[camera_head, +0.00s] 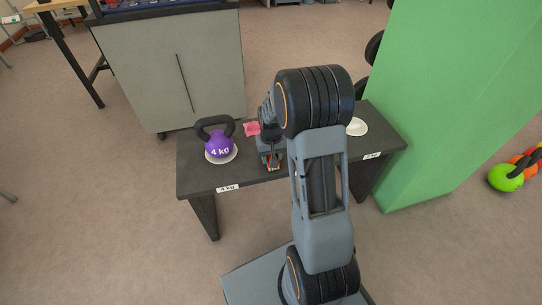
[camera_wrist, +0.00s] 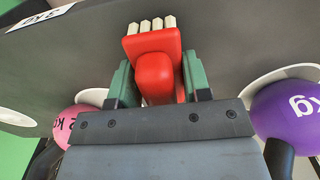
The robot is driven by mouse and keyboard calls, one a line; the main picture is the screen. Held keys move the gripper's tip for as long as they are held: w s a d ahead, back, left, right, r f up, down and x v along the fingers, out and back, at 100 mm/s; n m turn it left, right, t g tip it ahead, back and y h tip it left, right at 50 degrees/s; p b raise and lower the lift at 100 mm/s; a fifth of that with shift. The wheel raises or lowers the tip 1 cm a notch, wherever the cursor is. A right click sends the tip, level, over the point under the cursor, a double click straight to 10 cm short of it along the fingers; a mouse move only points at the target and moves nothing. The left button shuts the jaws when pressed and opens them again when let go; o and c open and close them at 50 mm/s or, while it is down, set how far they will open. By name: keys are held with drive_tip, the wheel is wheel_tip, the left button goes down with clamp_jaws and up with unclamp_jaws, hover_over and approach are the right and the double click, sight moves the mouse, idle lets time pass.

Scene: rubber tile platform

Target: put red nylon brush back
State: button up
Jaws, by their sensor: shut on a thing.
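A red brush (camera_wrist: 155,72) with several cream bristle tufts is between the green fingers of my gripper (camera_wrist: 157,85) in the wrist view. The fingers are shut on its sides. The tufts point away from the wrist, toward the top of that view. In the head view my gripper (camera_head: 271,160) is over the front middle part of the dark table (camera_head: 200,180), largely covered by my own arm. Only a small bit of the brush shows there. Whether the brush touches the table I cannot tell.
A purple kettlebell (camera_head: 219,145) with a black handle stands on a white disc at the table's left. A pink kettlebell (camera_wrist: 72,122) is partly hidden by my arm. A white disc (camera_head: 357,127) at the right looks empty. A green block (camera_head: 440,100) stands close right.

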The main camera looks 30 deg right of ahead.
drive_tip(key=shift+f, duration=0.4)
drive_tip(key=o, duration=1.1)
drive_tip(key=shift+c, duration=0.2)
drive_tip(key=shift+r, duration=0.1)
wheel_tip(320, 180, up, 7)
drive_tip(key=p, duration=0.5)
drive_tip(key=shift+p, duration=0.4)
drive_tip(key=s+a+r+n+t+p, duration=0.1)
drive_tip(key=s+a+r+p, duration=0.2)
drive_tip(key=r, duration=1.1)
drive_tip(key=s+a+r+t+p, duration=0.1)
drive_tip(key=s+a+r+p, duration=0.2)
drive_tip(key=s+r+p, duration=0.4)
drive_tip(key=s+a+r+n+t+p, duration=0.1)
drive_tip(key=s+a+r+p, duration=0.2)
drive_tip(key=r+p, duration=1.3)
drive_tip(key=s+r, duration=0.3)
drive_tip(key=r, duration=0.2)
drive_tip(key=shift+a+r+n+t, duration=0.2)
drive_tip(key=shift+a+n+t, duration=0.1)
drive_tip(key=shift+a, duration=0.05)
